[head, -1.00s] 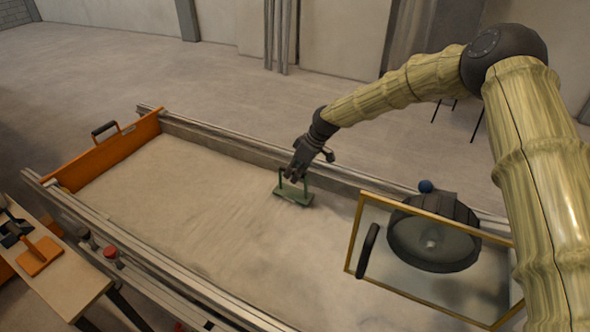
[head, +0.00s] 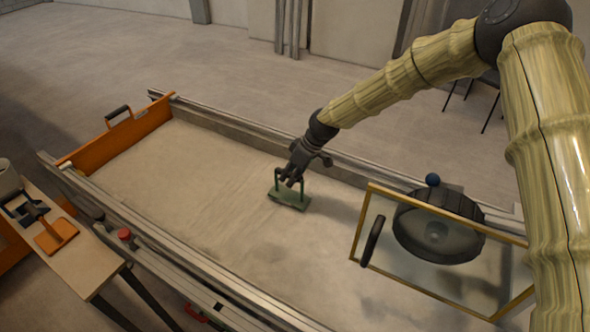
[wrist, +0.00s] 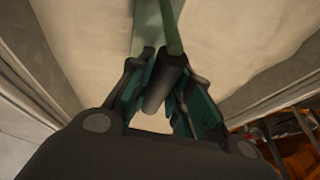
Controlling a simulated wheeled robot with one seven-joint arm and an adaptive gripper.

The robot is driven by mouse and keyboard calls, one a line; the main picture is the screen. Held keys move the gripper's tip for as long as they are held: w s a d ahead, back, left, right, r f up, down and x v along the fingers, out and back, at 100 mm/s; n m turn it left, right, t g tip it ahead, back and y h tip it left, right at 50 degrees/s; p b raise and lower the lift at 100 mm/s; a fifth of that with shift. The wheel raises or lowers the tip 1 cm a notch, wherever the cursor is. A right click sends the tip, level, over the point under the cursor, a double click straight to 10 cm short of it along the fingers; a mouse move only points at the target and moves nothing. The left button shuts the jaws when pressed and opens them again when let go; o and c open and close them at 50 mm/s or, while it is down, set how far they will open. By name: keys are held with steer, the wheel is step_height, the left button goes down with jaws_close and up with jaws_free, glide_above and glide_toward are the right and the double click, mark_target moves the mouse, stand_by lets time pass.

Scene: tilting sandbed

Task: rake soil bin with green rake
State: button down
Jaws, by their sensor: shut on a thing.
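The green rake (head: 289,200) is in the soil bin, with its flat green head low at the sand surface; I cannot tell whether it touches. My gripper (head: 291,181) is shut on the rake's handle from above. In the wrist view the dark grip of the green rake (wrist: 172,75) sits between the fingers of my gripper (wrist: 165,95). The soil bin (head: 152,222) is a long metal-railed bed of pale sand. Faint streaks mark its middle, and darker patches lie in the nearer right part.
An orange end board (head: 122,130) with a black handle closes the far left end. A gold-framed clear panel (head: 362,222) and a round dark drum (head: 410,228) stand at the right. A side table (head: 85,262) at left holds an orange tool (head: 55,236).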

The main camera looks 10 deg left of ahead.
steer(key=shift+s+a+p, duration=0.5)
steer(key=shift+s+a, duration=1.8)
steer(key=shift+s, duration=3.3)
steer(key=shift+s+a+p, duration=0.5)
steer(key=shift+s+a, duration=1.8)
steer(key=shift+s, duration=3.25)
step_height(320, 180, up, 12)
steer(key=p, duration=0.7)
steer(key=shift+f, duration=0.15)
